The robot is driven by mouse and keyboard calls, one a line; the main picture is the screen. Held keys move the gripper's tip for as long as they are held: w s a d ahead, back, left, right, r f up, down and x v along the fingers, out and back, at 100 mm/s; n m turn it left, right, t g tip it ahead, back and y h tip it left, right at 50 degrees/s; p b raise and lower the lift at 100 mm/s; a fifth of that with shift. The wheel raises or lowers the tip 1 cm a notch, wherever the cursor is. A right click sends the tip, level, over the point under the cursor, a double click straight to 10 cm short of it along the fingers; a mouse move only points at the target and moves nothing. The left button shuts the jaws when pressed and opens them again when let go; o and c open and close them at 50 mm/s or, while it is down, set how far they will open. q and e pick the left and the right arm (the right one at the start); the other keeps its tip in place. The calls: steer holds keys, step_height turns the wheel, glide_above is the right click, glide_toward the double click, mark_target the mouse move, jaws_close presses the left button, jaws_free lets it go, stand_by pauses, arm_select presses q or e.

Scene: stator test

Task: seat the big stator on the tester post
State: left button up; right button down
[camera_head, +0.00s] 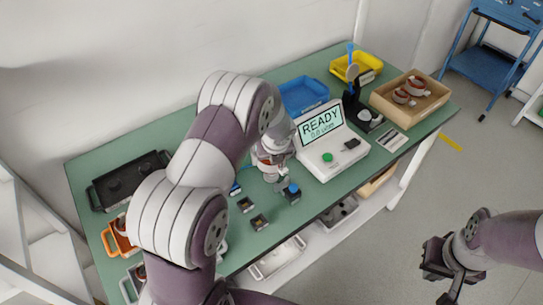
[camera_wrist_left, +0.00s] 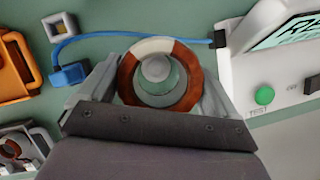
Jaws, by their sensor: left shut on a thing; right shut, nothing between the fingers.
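The big stator, a copper-brown ring with a pale section (camera_wrist_left: 127,78), is held between the fingers of my left gripper (camera_wrist_left: 158,85) in the left wrist view. Through its hole I see a round grey part and some green surface; I cannot tell whether the post is inside the ring. In the head view my left gripper (camera_head: 271,163) is low over the table beside the white tester (camera_head: 331,154), whose screen reads READY. My left arm hides part of the table. My right gripper (camera_head: 440,272) is shut and empty, over the floor at the lower right.
Small dark blocks (camera_head: 259,222) lie in front of the tester. A blue cable plug (camera_wrist_left: 70,75) is near the left finger. A blue tray (camera_head: 303,90), a yellow tray (camera_head: 368,62) and a wooden box (camera_head: 436,99) stand at the back right. An orange bin (camera_wrist_left: 12,72) is at the left.

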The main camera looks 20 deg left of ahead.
arm_select(q)
steer(key=shift+f+b, duration=0.55)
steer(key=shift+f, duration=0.2)
steer(key=shift+w, duration=0.1)
steer(key=shift+f+b, duration=0.45)
steer(key=shift+f, duration=0.05)
steer(key=shift+f+b, duration=1)
steer(key=shift+f, duration=0.6)
